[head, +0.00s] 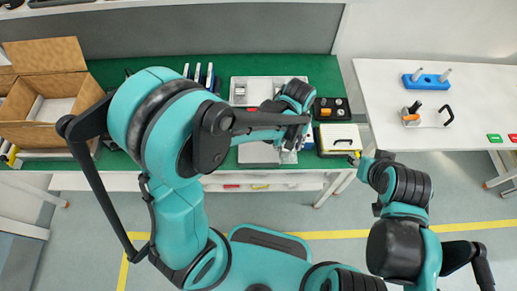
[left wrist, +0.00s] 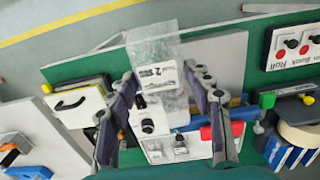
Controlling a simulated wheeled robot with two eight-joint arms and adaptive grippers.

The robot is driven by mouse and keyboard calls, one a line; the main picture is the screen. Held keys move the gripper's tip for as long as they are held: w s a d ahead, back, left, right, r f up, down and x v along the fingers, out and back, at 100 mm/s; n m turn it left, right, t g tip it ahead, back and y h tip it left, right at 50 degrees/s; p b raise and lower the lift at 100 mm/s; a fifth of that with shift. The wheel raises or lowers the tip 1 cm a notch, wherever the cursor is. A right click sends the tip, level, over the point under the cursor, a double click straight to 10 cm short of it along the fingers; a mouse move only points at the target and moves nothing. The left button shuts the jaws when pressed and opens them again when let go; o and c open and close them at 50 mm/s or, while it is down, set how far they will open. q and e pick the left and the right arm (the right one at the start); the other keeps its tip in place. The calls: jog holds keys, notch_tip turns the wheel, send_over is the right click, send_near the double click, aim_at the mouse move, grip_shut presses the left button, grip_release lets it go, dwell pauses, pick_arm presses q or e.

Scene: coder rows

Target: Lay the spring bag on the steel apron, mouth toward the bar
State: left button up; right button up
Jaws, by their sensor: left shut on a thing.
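The spring bag (left wrist: 152,45) is a clear plastic bag with a white printed label, seen in the left wrist view. My left gripper (left wrist: 160,78) is shut on it, one finger on each side of the label. The steel apron (left wrist: 225,62) is a plain grey plate beyond the fingers; it also shows in the head view (head: 255,154), partly behind my arm. The bag overlaps the apron's edge in the wrist view; I cannot tell whether they touch. A blue bar (left wrist: 238,113) lies nearer the wrist. My right gripper (head: 376,157) is off the bench's right front; its jaws are unclear.
An open cardboard box (head: 50,85) stands at the left of the green bench mat (head: 310,68). A black tray (head: 331,108) and a cream box with a black handle (head: 339,139) sit right of the apron. A white side table (head: 465,100) holds a blue rack (head: 427,79).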

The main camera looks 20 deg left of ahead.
pick_arm(q)
jog(key=b, duration=0.3)
send_over(259, 150)
notch_tip(259, 150, down, 7)
jog(key=shift+w+r, duration=0.1)
jog(key=shift+r, duration=0.05)
notch_tip(259, 150, down, 4)
jog(key=shift+f+b, duration=0.1)
jog(key=shift+b, duration=0.75)
jog(key=o, duration=1.2)
jog(key=shift+c, duration=0.2)
